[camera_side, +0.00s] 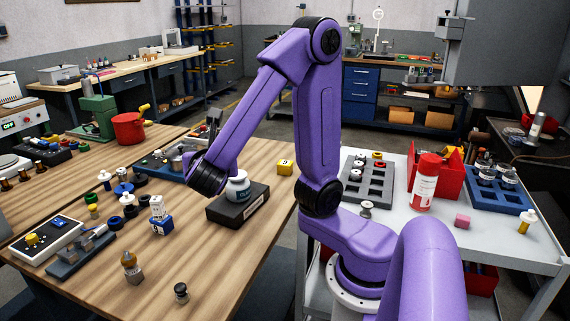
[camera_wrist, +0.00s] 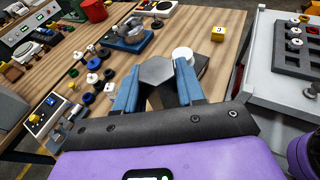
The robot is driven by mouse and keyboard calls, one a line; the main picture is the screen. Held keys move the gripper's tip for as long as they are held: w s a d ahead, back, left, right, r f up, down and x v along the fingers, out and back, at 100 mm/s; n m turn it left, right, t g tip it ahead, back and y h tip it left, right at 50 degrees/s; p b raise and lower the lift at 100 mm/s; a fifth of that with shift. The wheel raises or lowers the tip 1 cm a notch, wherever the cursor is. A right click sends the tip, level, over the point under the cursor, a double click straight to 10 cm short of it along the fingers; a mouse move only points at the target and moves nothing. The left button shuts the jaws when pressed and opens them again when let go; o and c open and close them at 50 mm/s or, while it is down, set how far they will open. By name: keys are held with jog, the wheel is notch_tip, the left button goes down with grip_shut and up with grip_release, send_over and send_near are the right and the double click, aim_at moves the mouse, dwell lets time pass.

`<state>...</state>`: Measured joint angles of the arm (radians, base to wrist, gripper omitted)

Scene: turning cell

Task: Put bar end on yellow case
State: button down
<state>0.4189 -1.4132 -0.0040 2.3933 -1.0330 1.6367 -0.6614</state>
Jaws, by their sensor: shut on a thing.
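My gripper (camera_wrist: 157,84) is shut on a dark grey hexagonal piece, the bar end (camera_wrist: 156,69), held between its two blue fingers in the wrist view. The bar end appears to be above the wooden bench, and its lower part is partly hidden by the fingers. The yellow case (camera_side: 285,167) is a small yellow block with a dark mark, standing near the bench's right edge in the side view. It also shows in the wrist view (camera_wrist: 212,35), beyond and to the right of my fingers, apart from the bar end. In the side view my wrist hides the fingers.
A white-lidded jar (camera_side: 238,187) stands on a black block (camera_side: 240,206) between my wrist and the yellow case. A blue fixture (camera_wrist: 127,38) lies beyond the fingers. Bare bench surrounds the case.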

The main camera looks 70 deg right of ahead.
jog(key=w+d+m+g+h, duration=0.2)
jog(key=d+m+g, duration=0.7)
jog(key=d, duration=1.2)
jog(key=s+d+m+g+y, duration=0.1)
jog(key=s+d+m+g, duration=0.1)
jog(key=s+d+g, duration=0.35)
jog(key=s+d+m+g+y, duration=0.2)
jog(key=s+d, duration=0.1)
jog(key=d, duration=0.6)
send_over(285, 162)
jog(key=shift+m+t, duration=0.25)
jog(key=shift+m, duration=0.05)
jog(key=shift+f, duration=9.05)
jog(key=shift+f, duration=0.1)
